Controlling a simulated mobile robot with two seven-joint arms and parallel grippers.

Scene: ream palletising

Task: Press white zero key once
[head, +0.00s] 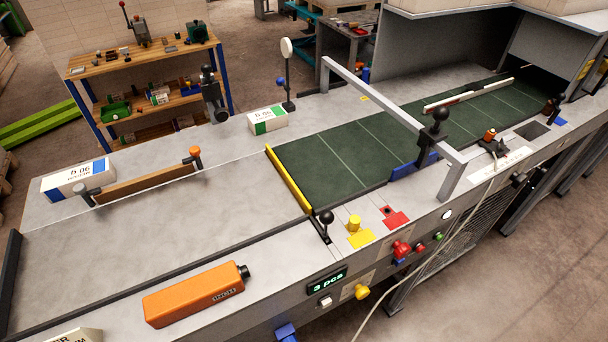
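A small white key (326,301) sits on the front panel of the machine, just below the dark counter display (327,280), which reads "3 pcs" in green. I take it for the zero key, but any marking on it is too small to read. It appears unobstructed. Neither of my grippers shows in the head view.
A yellow knob (361,291) is right of the key, and a blue part (286,332) is below left. A red button (401,248) and an orange block (195,294) are nearby. A pale cable (430,262) hangs across the front.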

